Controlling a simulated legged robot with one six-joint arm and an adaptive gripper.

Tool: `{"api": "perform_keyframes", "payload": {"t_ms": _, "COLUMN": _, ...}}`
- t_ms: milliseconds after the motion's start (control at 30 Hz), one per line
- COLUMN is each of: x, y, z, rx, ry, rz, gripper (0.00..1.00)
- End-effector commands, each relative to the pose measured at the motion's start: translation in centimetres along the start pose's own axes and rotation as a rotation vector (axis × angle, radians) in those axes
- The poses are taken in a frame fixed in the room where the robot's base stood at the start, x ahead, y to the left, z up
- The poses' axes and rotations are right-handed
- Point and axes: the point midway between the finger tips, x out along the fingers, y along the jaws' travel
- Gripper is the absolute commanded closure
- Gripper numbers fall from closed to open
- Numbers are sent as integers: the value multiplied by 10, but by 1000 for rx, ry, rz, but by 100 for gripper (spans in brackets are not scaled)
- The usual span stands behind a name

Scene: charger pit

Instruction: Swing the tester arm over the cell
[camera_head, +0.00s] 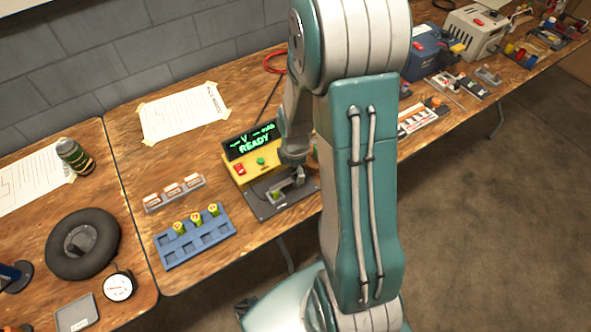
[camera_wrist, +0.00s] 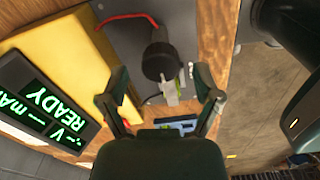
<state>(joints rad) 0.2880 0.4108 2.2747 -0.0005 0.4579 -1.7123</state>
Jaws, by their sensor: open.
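The tester is a yellow box (camera_head: 240,171) with a green-lit display (camera_head: 252,143) reading READY. Its dark grey base plate (camera_head: 266,208) extends in front, and the box also shows in the wrist view (camera_wrist: 75,60). In that view a black round knob or post (camera_wrist: 160,62) with a pale grey metal piece (camera_wrist: 170,92) stands over the plate, apparently the tester arm. A small greenish bit beside the metal piece may be the cell, partly hidden. My gripper (camera_wrist: 155,88) is open, its fingers either side of these parts. No contact is visible.
A blue tray (camera_head: 165,262) holding several yellow-green cells lies left of the tester. A strip of small white-and-orange blocks (camera_head: 174,192) is behind it. My arm hides the bench right of the tester.

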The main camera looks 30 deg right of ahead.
Motion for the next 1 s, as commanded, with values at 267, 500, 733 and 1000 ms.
{"api": "perform_keyframes", "payload": {"t_ms": 267, "x": -52, "y": 2, "z": 1, "rx": 0, "ry": -1, "rz": 8, "gripper": 18}}
{"api": "perform_keyframes", "payload": {"t_ms": 500, "x": -96, "y": 2, "z": 1, "rx": 0, "ry": -1, "rz": 5, "gripper": 18}}
{"api": "perform_keyframes", "payload": {"t_ms": 733, "x": -113, "y": 1, "z": 1, "rx": 0, "ry": 0, "rz": 1, "gripper": 18}}
{"api": "perform_keyframes", "payload": {"t_ms": 1000, "x": -113, "y": 1, "z": 1, "rx": 0, "ry": 0, "rz": 0, "gripper": 18}}
